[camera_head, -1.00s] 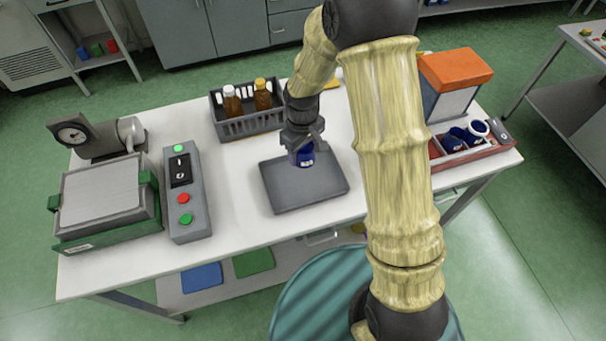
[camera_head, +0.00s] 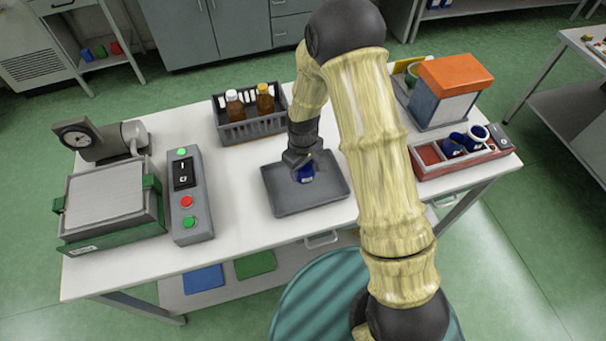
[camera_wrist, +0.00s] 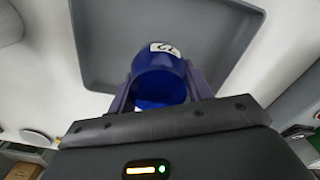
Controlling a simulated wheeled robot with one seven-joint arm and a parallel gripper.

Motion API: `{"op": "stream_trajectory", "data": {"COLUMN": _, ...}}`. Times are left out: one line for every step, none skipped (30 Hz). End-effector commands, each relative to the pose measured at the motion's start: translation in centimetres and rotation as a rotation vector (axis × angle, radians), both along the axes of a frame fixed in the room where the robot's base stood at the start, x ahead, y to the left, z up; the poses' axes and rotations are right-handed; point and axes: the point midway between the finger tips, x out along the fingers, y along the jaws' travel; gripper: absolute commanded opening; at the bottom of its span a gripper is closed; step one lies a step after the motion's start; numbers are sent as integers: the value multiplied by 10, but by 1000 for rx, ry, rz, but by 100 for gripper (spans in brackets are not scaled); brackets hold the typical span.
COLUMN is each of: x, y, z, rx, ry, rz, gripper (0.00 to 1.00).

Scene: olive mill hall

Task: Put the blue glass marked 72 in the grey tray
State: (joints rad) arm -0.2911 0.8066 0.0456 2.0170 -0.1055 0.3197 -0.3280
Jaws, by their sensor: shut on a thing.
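The blue glass (camera_head: 305,174) is between the fingers of my gripper (camera_head: 303,166), over the grey tray (camera_head: 322,200) in the middle of the table. In the wrist view the blue glass (camera_wrist: 158,76) has a white label with a dark number, upside down, that looks like 72. My gripper (camera_wrist: 160,92) is shut on it there, one finger on each side. The grey tray (camera_wrist: 100,50) lies beyond the glass in that view. I cannot tell whether the glass touches the tray floor.
A dark crate with bottles (camera_head: 250,128) stands behind the tray. A grey control box (camera_head: 188,215) is to the left. A red compartment box (camera_head: 430,158) with blue cups (camera_head: 453,146) and an orange-topped box (camera_head: 455,75) are on the right. The tray is otherwise empty.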

Motion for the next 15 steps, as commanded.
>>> {"op": "stream_trajectory", "data": {"x": 0, "y": 0, "z": 0, "rx": 0, "ry": 0, "rz": 0, "gripper": 24}}
{"op": "stream_trajectory", "data": {"x": 0, "y": 0, "z": 0, "rx": 0, "ry": 0, "rz": 0, "gripper": 24}}
{"op": "stream_trajectory", "data": {"x": 0, "y": 0, "z": 0, "rx": 0, "ry": 0, "rz": 0, "gripper": 24}}
{"op": "stream_trajectory", "data": {"x": 0, "y": 0, "z": -1, "rx": 0, "ry": 0, "rz": 0, "gripper": 24}}
{"op": "stream_trajectory", "data": {"x": 0, "y": 0, "z": -2, "rx": -1, "ry": 1, "rz": 0, "gripper": 24}}
{"op": "stream_trajectory", "data": {"x": 0, "y": 0, "z": -4, "rx": -1, "ry": 2, "rz": 0, "gripper": 24}}
{"op": "stream_trajectory", "data": {"x": -1, "y": 0, "z": -7, "rx": -1, "ry": 2, "rz": 0, "gripper": 24}}
{"op": "stream_trajectory", "data": {"x": -1, "y": 0, "z": -10, "rx": -1, "ry": 3, "rz": 0, "gripper": 24}}
{"op": "stream_trajectory", "data": {"x": -1, "y": 0, "z": -15, "rx": -1, "ry": 4, "rz": 0, "gripper": 24}}
{"op": "stream_trajectory", "data": {"x": -1, "y": 0, "z": -19, "rx": -1, "ry": 4, "rz": 0, "gripper": 24}}
{"op": "stream_trajectory", "data": {"x": -1, "y": 0, "z": -23, "rx": -1, "ry": 4, "rz": 0, "gripper": 24}}
{"op": "stream_trajectory", "data": {"x": -1, "y": 0, "z": -28, "rx": -2, "ry": 5, "rz": 0, "gripper": 24}}
{"op": "stream_trajectory", "data": {"x": -1, "y": 0, "z": -32, "rx": -1, "ry": 4, "rz": 0, "gripper": 24}}
{"op": "stream_trajectory", "data": {"x": -1, "y": 0, "z": -35, "rx": -1, "ry": 4, "rz": 0, "gripper": 24}}
{"op": "stream_trajectory", "data": {"x": -1, "y": 0, "z": -38, "rx": -1, "ry": 3, "rz": 0, "gripper": 24}}
